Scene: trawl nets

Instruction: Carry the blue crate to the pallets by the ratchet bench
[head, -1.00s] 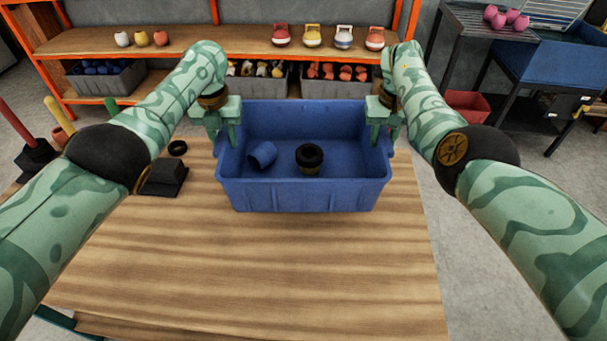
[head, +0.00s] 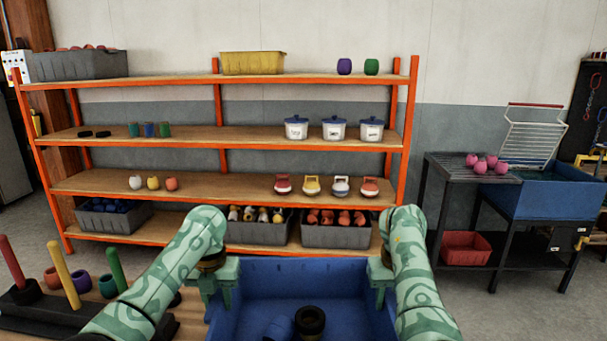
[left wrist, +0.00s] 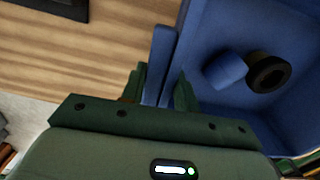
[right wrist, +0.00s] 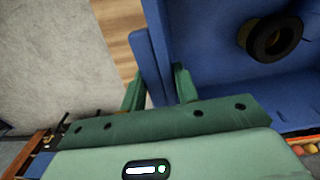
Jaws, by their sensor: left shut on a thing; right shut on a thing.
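The blue crate (head: 255,290) is at the bottom middle of the head view, its near part cut off by the frame. Inside it lie a blue cup-like piece (left wrist: 225,70) and a black ring on a brownish piece (head: 310,321). My left gripper (head: 217,288) is shut on the crate's left wall; the left wrist view shows the wall between its fingers (left wrist: 158,92). My right gripper (head: 381,280) is shut on the right wall, which shows between its fingers in the right wrist view (right wrist: 158,88). No pallets or ratchet bench can be made out.
An orange-framed shelf (head: 230,189) with bins, jars and cups stands beyond the crate. A blue sink (head: 545,197) with a dark rack stands at the right, a red bin (head: 466,247) below. A wooden table (head: 190,318) with coloured pegs (head: 62,270) is at the left.

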